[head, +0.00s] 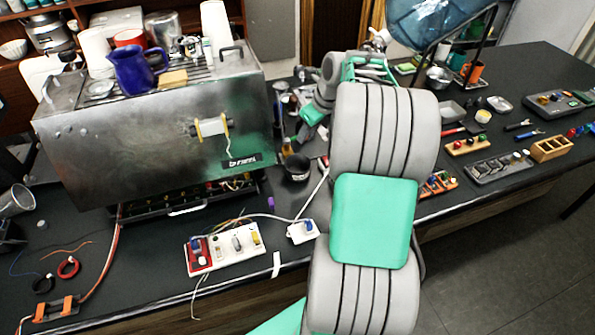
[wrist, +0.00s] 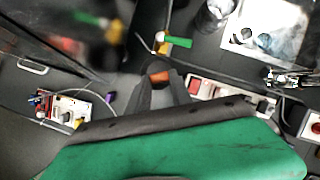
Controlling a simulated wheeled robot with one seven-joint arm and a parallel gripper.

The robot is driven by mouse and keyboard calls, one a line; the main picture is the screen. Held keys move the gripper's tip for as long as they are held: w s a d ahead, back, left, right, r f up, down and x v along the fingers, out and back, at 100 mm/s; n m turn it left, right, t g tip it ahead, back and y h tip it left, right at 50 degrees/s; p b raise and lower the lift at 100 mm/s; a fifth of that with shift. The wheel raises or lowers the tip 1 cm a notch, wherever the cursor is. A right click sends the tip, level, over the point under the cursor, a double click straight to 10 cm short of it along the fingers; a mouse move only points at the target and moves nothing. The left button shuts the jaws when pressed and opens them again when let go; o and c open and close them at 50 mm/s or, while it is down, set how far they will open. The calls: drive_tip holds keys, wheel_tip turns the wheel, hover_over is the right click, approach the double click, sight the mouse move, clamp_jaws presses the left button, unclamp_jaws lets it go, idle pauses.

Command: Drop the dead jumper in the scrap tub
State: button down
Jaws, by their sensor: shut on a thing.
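In the wrist view, the dark fingers of my gripper (wrist: 163,82) are shut on a small orange-brown piece (wrist: 160,76), which I take to be the dead jumper. Its shape is mostly hidden by the fingers. In the head view, my arm covers much of the middle and the fingertips are hard to make out.
The steel brewer (head: 150,135) fills the left, with a blue jug (head: 135,68) on top. A white switch board (head: 222,249) and cables lie in front. Wooden blocks (head: 552,149), trays and tools cover the right bench. A green-handled tool (wrist: 175,40) lies near the fingers.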

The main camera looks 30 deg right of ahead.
wheel_tip(320, 180, down, 4)
drive_tip(key=b, duration=0.4)
drive_tip(key=shift+r, duration=0.1)
drive_tip(key=shift+r, duration=0.1)
drive_tip(key=c, duration=1.1)
unclamp_jaws()
approach(307, 141)
drive_tip(key=shift+a+f, duration=0.35)
drive_tip(key=shift+f, duration=0.35)
